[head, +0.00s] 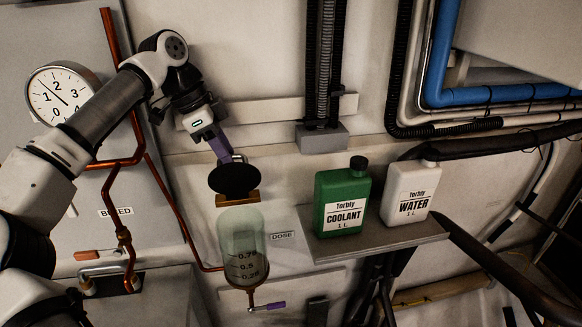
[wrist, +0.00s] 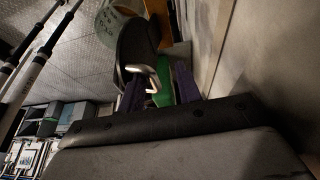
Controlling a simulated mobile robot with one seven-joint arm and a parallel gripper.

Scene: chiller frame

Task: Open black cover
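The black cover (head: 235,180) is a round dark disc above the clear dosing vessel (head: 243,243). It stands raised and tilted, apart from the vessel's rim, beside a brass-coloured bracket (head: 238,200). In the wrist view the cover (wrist: 136,42) has a metal loop handle (wrist: 146,74). My gripper (head: 228,157) is just above the cover. In the wrist view my gripper (wrist: 158,90) has its purple fingers apart, with the handle's end close to the left finger and partly between them. Whether a finger touches the handle is unclear.
A green coolant bottle (head: 342,203) and a white water bottle (head: 409,193) stand on a shelf (head: 375,240) to the right. A round gauge (head: 62,92) and copper pipes (head: 110,190) are at left. Black conduit (head: 322,70) runs above.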

